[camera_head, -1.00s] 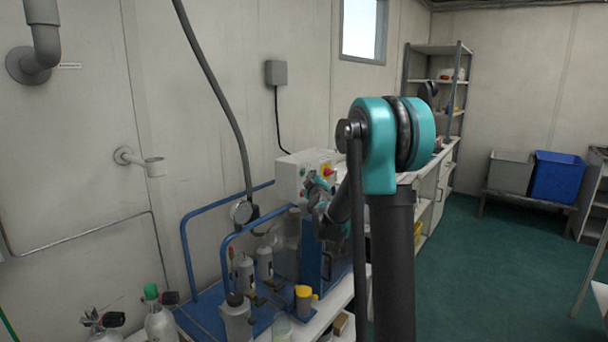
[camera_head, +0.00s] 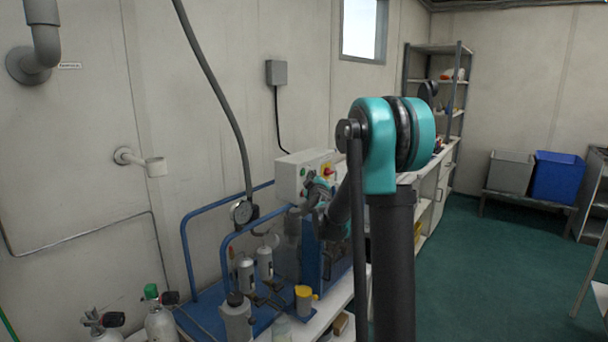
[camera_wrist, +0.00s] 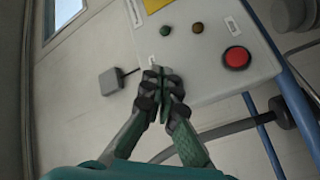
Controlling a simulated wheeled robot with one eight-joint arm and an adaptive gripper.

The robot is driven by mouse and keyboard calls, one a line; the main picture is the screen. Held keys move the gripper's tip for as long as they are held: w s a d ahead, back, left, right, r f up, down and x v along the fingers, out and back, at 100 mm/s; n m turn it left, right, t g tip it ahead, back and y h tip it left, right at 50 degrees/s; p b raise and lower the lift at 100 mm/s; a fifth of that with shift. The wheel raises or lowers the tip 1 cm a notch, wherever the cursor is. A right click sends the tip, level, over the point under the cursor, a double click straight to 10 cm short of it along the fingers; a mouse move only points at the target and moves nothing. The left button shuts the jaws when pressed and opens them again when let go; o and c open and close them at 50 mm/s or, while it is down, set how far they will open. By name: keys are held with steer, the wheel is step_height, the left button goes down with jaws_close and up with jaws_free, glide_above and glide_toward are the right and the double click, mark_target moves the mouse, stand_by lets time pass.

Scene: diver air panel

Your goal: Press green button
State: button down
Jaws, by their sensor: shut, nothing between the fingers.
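The white control box (camera_head: 291,178) stands on the blue-framed panel. In the wrist view its face (camera_wrist: 205,70) fills the upper right. A small green button (camera_wrist: 166,30) sits near its top edge, beside a small amber-brown button (camera_wrist: 197,28). A large red button (camera_wrist: 237,57) is further right. My gripper (camera_wrist: 158,74) is shut and empty, its fingertips in front of the box's left edge and below the green button in the picture. The green button is uncovered there. I cannot tell the exact gap to the face. In the head view my arm partly hides the box.
A grey wall box (camera_head: 276,73) with a cable is above the control box. Blue rails (camera_head: 210,215), a gauge (camera_head: 242,212), bottles and a yellow cup (camera_head: 304,297) crowd the bench. The green floor (camera_head: 480,270) at right is clear.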

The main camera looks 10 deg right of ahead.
steer(key=shift+w+a, duration=0.3)
